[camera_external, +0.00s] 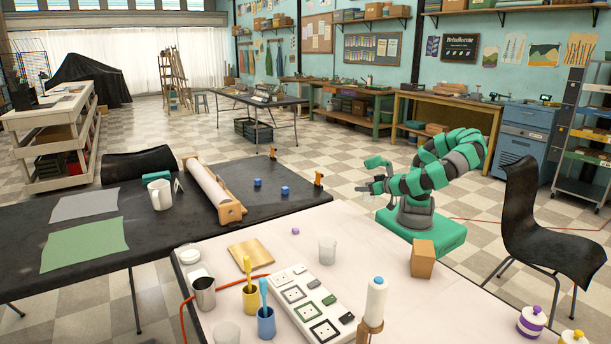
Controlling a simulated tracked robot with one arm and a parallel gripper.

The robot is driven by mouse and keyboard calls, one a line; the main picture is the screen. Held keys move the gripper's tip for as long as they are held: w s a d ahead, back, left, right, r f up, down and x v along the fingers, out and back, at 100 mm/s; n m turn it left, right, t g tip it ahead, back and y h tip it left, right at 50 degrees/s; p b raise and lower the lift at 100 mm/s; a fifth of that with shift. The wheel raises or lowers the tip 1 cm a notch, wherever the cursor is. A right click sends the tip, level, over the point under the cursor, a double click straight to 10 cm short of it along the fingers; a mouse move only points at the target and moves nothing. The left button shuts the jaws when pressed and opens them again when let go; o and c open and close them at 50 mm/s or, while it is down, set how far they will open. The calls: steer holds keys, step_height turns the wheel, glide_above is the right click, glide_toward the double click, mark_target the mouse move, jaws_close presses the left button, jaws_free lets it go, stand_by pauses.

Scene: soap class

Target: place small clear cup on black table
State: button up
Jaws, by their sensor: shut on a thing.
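My gripper (368,187) is above the floor, beyond the far edge of the white table, with its fingers pointing left. It is shut on a small pale, clear-looking thing, too small and faint to make out for sure. A clear cup (327,252) stands upright on the white table (420,305), apart from my gripper. Another clear cup (227,333) is at the front left of that table, cut by the picture's lower edge. The black table (150,225) is to the left of my gripper.
The black table bears a white mug (160,194), a paper roll (211,186), two blue cubes (257,183) and fabric sheets (84,244). The white table bears a wooden block (423,259), a metal pitcher (204,292) and a bottle (375,300). Bare black surface shows around the cubes.

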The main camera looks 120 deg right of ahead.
step_height(320, 180, up, 11)
steer(key=w+d+n+t+y+p, duration=0.1)
steer(key=w+d+n+t+p, duration=0.1)
steer(key=w+d, duration=0.65)
steer(key=w+d+n+t+y+p, duration=0.1)
steer(key=w+d+n+t+p, duration=0.15)
steer(key=w+d, duration=0.6)
steer(key=s+d+f+n+t+y+p, duration=0.2)
steer(key=s+d+p, duration=0.1)
steer(key=d, duration=0.8)
steer(key=s+d+f+n+t+y+p, duration=0.1)
steer(key=s+d+n+t+y+p, duration=0.2)
steer(key=d, duration=0.8)
steer(key=s+d+r+p, duration=0.1)
steer(key=s+d+r, duration=0.25)
steer(key=s, duration=0.35)
steer(key=b, duration=0.3)
glide_above(276, 175)
steer(key=f, duration=1.3)
steer(key=shift+s+d+f, duration=0.15)
steer(key=shift+s+f, duration=0.05)
steer(key=shift+f, duration=0.1)
step_height(276, 175, down, 4)
steer(key=shift+r+b, duration=0.2)
steer(key=shift+b, duration=0.75)
steer(key=shift+r, duration=0.1)
